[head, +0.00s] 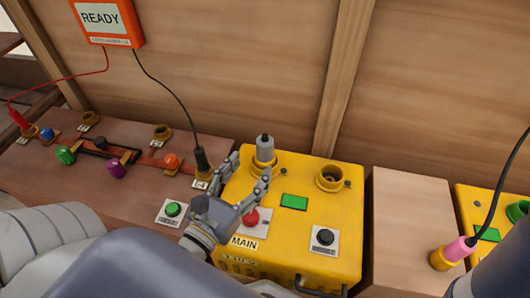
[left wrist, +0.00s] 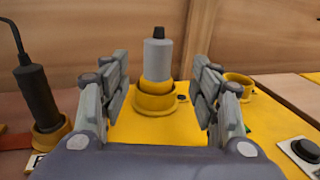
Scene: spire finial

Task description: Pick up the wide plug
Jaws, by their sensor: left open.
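The grey plug (head: 265,150), the widest-looking one, stands upright in a yellow socket on the yellow MAIN box (head: 335,215). It has a dark tip and no cord shows on it. In the left wrist view the plug (left wrist: 157,60) stands upright between and beyond the fingers, its yellow collar (left wrist: 155,98) below it. My left gripper (head: 251,170) is open and empty, just in front of the plug, with one finger toward each side. I cannot tell whether a finger touches it. My right gripper is not in view.
A black corded plug (head: 202,160) stands left of the gripper. The MAIN box also has an empty socket (head: 332,178), a red button (head: 251,217) and a black button (head: 325,237). A pink plug (head: 458,249) is at right. An orange READY box (head: 105,20) hangs on the wooden wall.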

